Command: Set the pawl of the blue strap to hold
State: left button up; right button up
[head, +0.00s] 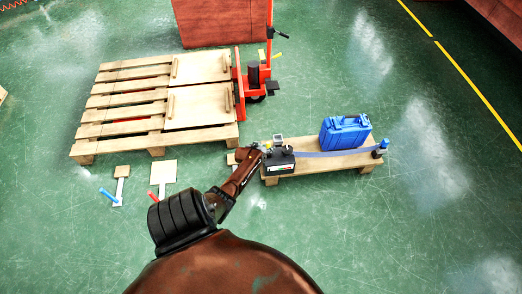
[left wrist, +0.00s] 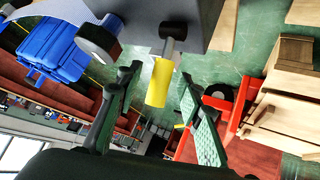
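A blue strap (head: 312,154) runs along a low wooden stand (head: 325,167) from a dark ratchet box (head: 279,164) to a blue-topped post (head: 383,146) at the right end. In the left wrist view the grey box (left wrist: 185,20) carries a short lever with a yellow grip (left wrist: 159,84), and a pale blue band (left wrist: 62,9) reaches a dark roller (left wrist: 98,43). I cannot tell the pawl's setting. My left gripper (head: 260,148) is at the box's left side. In the left wrist view its fingers (left wrist: 158,92) are apart, with the yellow grip between them. My right gripper is not in view.
A blue case (head: 345,133) stands on the wooden stand. A large pallet (head: 125,105) and a red pallet jack (head: 254,75) are behind to the left. Small boards with a blue handle (head: 108,196) and a red handle (head: 153,196) lie on the floor. Green floor at right is clear.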

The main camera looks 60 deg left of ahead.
pick_arm(q)
jog(key=v, duration=1)
jog(key=shift+s+r, duration=0.2)
jog(key=shift+r, duration=0.05)
jog(key=s+d+f+m+g+h, duration=0.2)
jog(key=s+d+f+m+g, duration=0.25)
jog(key=s+d+f, duration=1.35)
jog(key=s+d+f+m+g+h, duration=0.1)
jog(key=s+d+f+m+g, duration=0.15)
jog(key=s+d, duration=0.4)
jog(key=s+d+f+m+g, duration=0.1)
jog(key=s+d+f, duration=0.3)
jog(key=s, duration=0.6)
jog(key=s+d+f+m+g+h, duration=0.1)
jog(key=s+d+f, duration=0.2)
jog(key=s+d, duration=0.35)
jog(key=s+a+r+p, duration=0.3)
jog(key=s+r+p, duration=0.3)
jog(key=p, duration=0.7)
jog(key=shift+a+r+m+t+p, duration=0.2)
jog(key=shift+r+m+t+p, duration=0.15)
jog(key=shift+r, duration=0.6)
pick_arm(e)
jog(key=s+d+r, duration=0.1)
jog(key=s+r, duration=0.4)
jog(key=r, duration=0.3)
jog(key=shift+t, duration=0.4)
